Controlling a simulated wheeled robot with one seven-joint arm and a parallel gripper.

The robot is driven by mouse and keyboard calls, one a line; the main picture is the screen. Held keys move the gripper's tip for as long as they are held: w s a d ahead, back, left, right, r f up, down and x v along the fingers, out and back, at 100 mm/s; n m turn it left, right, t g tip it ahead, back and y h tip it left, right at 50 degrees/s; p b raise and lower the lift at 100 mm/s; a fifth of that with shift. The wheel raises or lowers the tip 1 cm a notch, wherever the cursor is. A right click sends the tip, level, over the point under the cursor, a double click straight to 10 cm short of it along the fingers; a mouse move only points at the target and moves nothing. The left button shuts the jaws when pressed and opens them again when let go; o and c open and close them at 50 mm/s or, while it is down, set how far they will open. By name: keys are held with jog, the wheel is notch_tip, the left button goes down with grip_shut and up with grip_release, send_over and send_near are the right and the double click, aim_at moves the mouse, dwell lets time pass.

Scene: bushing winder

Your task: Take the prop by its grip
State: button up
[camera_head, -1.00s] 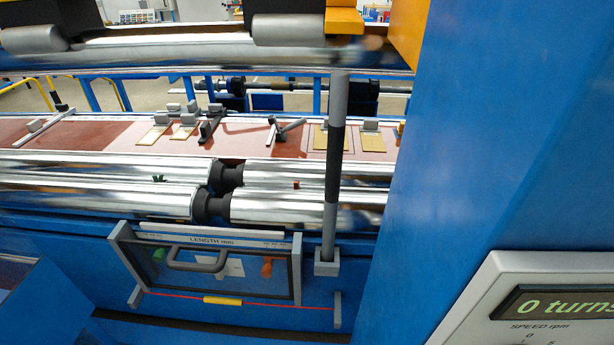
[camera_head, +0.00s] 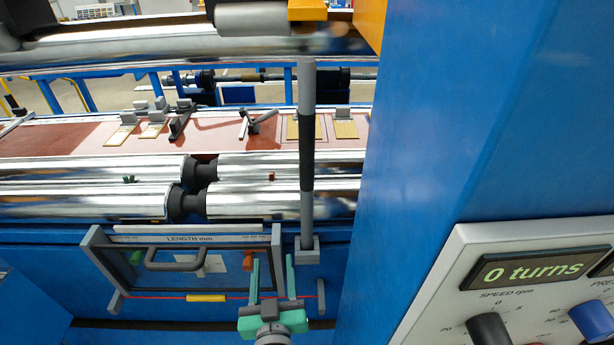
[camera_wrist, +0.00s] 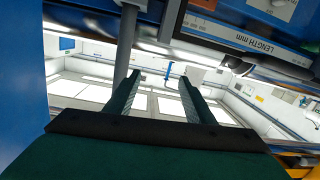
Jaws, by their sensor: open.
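The prop (camera_head: 307,225) is an upright grey post standing in a small grey block on the front of the blue machine, to the right of the glazed panel. Its black grip (camera_head: 307,155) is the dark middle stretch, in front of the shiny rollers. My gripper (camera_head: 272,260) is open and empty, low in front of the panel's right side. It is below the grip and to the left of the post, apart from it. In the wrist view the open fingers (camera_wrist: 160,79) have nothing between them; a grey post (camera_wrist: 125,45), seemingly the prop, shows beyond the left finger.
The framed length panel (camera_head: 102,238) with its handle (camera_head: 172,266) and a red line with a yellow piece (camera_head: 206,298) is close to my gripper. Shiny rollers (camera_head: 85,203) lie behind the post. A blue cabinet wall (camera_head: 450,130) and the control panel (camera_head: 450,265) bound the right side.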

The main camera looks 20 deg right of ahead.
jog(key=w+d+r+m+h, duration=0.1)
jog(key=w+d+r, duration=0.15)
jog(key=r, duration=0.35)
jog(key=w+d+r+m+h, duration=0.1)
jog(key=w+d+r, duration=0.15)
jog(key=r, duration=0.25)
jog(key=m+h, duration=0.2)
send_near(303, 154)
jog(key=x, duration=0.4)
jog(key=shift+w, duration=0.4)
jog(key=shift+w+d, duration=0.2)
jog(key=shift+w, duration=0.05)
jog(key=x, duration=0.4)
jog(key=shift+w+d, duration=0.25)
jog(key=shift+w, duration=0.1)
jog(key=x, duration=0.5)
jog(key=shift+d+f, duration=0.15)
jog(key=shift+d, duration=0.25)
grip_shut()
